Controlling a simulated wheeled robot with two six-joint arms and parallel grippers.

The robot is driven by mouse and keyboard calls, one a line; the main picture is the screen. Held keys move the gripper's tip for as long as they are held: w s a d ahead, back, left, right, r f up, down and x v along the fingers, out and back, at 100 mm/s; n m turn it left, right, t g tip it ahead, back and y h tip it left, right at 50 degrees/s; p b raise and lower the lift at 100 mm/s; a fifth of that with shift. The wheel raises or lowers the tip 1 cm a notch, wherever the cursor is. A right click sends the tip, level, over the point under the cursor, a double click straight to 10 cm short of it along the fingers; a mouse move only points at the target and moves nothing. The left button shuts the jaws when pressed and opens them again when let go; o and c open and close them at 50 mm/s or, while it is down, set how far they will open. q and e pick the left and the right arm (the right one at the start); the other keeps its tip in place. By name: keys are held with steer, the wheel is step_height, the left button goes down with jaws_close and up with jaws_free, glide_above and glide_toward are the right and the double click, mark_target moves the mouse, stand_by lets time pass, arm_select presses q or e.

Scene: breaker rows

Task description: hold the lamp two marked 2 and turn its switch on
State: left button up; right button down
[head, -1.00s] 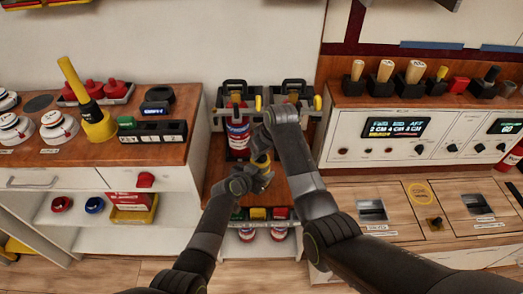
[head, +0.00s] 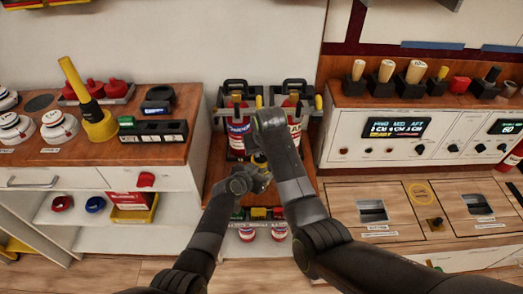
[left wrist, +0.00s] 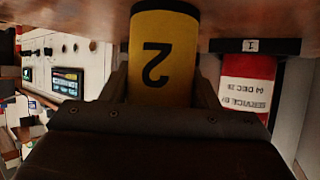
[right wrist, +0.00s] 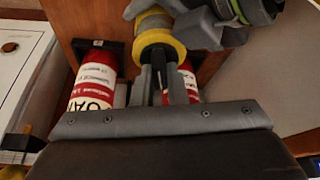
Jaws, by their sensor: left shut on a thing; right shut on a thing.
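The lamp marked 2 is a yellow cylinder (left wrist: 163,60); its black 2 appears upside down in the left wrist view. My left gripper (left wrist: 162,98) is shut around its body. In the right wrist view the lamp (right wrist: 158,42) shows a yellow ring and a grey middle. My right gripper (right wrist: 163,82) is shut at the lamp's end, on a small dark part that looks like its switch; the fingers hide most of it. In the head view the lamp (head: 259,159) is mostly covered by my right arm. I cannot tell whether it is lit.
Red and white extinguishers (head: 238,138) stand in a rack behind my grippers. A wooden counter with a yellow plunger-like tool (head: 96,122) is at left. A control panel with displays (head: 396,128) is at right. Small coloured items (head: 258,213) sit low in front.

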steer(key=c, duration=1.4)
jaws_free()
steer(key=shift+c, duration=0.2)
steer(key=v, duration=0.7)
steer(key=shift+r, duration=0.2)
steer(key=shift+s, duration=0.1)
